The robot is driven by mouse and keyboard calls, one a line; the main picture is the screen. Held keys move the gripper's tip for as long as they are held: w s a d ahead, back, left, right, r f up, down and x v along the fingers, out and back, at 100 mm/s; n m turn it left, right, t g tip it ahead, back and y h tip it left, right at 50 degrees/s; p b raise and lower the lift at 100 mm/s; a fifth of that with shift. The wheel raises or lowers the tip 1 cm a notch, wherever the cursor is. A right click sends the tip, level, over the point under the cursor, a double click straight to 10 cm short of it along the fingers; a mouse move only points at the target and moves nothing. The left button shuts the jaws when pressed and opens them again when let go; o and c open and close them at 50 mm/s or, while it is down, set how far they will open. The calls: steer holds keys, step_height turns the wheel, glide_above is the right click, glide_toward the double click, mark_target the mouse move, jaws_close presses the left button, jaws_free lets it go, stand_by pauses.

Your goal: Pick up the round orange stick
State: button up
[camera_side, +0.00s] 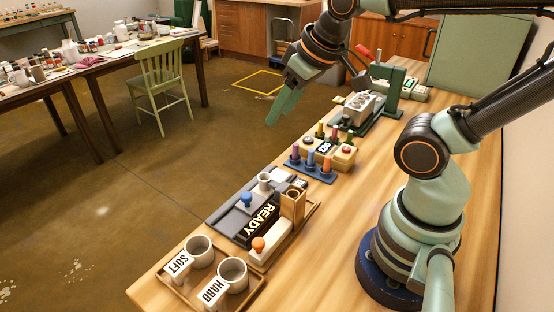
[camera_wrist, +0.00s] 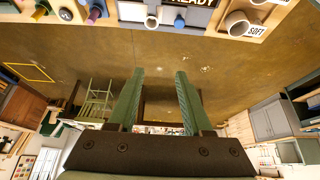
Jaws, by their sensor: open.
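A blue rack (camera_side: 322,178) stands on the wooden table in the side view with upright sticks in it: a purple one (camera_side: 295,153), a blue one (camera_side: 310,159) and an orange one (camera_side: 327,163) at the right end. The stick's round shape is too small to confirm. My gripper (camera_side: 280,112) is open and empty, up in the air to the left of and above the rack. In the wrist view the open fingers (camera_wrist: 160,72) have only floor and distant furniture between them. The orange stick cannot be made out there; a purple stick (camera_wrist: 96,13) shows at the top edge.
Behind the rack, more sticks and a red button box (camera_side: 345,152) stand close by. Nearer are a READY sign (camera_side: 260,220), a blue knob (camera_side: 246,199), an orange knob (camera_side: 258,244), and SOFT (camera_side: 199,249) and HARD (camera_side: 233,273) cups. A green press (camera_side: 392,88) stands behind.

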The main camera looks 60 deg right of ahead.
steer(key=shift+o, duration=0.6)
steer(key=m+g, duration=0.6)
steer(key=m, duration=1.2)
glide_above(328, 156)
step_height(328, 156, down, 9)
steer(key=shift+m, duration=0.4)
step_height(328, 156, down, 11)
steer(key=shift+s+a+f, duration=0.1)
steer(key=shift+f, duration=0.75)
